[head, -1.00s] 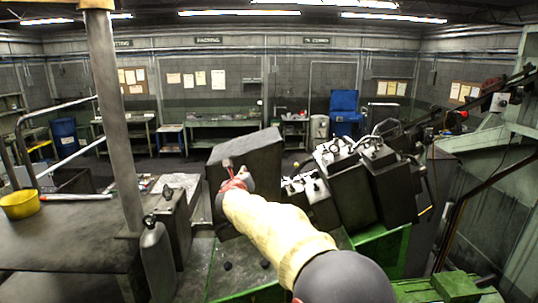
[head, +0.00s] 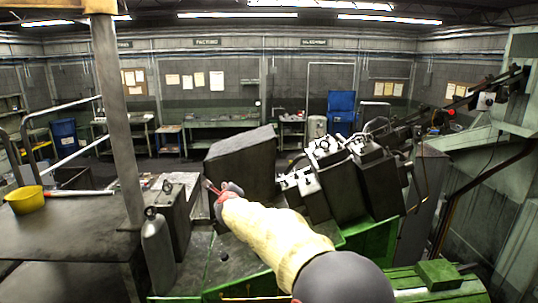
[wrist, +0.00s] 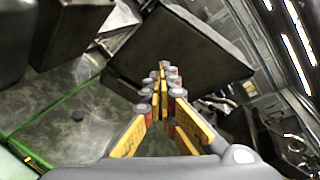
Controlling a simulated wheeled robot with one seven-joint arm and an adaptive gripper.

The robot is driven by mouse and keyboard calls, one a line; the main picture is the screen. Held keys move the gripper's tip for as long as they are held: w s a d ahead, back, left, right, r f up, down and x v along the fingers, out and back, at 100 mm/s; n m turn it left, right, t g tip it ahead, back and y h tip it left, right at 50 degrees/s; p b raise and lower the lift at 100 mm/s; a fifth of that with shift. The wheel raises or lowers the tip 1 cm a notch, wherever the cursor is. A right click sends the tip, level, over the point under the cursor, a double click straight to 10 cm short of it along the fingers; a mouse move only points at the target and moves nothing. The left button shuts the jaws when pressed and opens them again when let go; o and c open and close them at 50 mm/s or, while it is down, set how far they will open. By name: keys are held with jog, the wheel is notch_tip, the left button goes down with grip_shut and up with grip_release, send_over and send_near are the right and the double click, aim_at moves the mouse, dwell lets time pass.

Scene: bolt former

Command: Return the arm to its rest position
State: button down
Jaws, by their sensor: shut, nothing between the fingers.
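My arm, in a cream sleeve, reaches forward from the bottom of the head view. My gripper (head: 208,186) is at its far end, small, with red parts showing. It is in front of the left side of a large dark grey block (head: 243,162). In the wrist view my gripper (wrist: 163,80) shows yellow fingers with grey and red pads. The fingers meet at the tips, with nothing held between them. The dark block (wrist: 185,50) lies beyond the fingertips there.
A grey bottle (head: 157,250) and a dark box (head: 172,215) stand left of my arm. A table with a yellow bowl (head: 24,200) and a post (head: 115,120) are further left. Dark machine blocks (head: 335,180) and green machine parts (head: 375,237) lie to the right.

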jog(key=s+a+f+n+g+y+b, duration=0.1)
jog(key=s+a+f+n+g+y, duration=0.2)
jog(key=s+f+n, duration=0.45)
jog(key=s+d+f+n+g+b, duration=0.5)
jog(key=s+f+n, duration=0.4)
jog(key=s, duration=0.5)
jog(key=s+d+f+n+h+b, duration=0.3)
jog(key=s+d+f+b, duration=1)
jog(key=s+d, duration=0.3)
jog(key=s+d+f+n+h+b, duration=0.3)
jog(key=s+d+f+n+b, duration=0.1)
jog(key=s+d+f+b, duration=0.9)
jog(key=s+d+b, duration=0.3)
jog(key=s, duration=0.3)
jog(key=shift+f+g, duration=0.35)
jog(key=shift+g, duration=0.05)
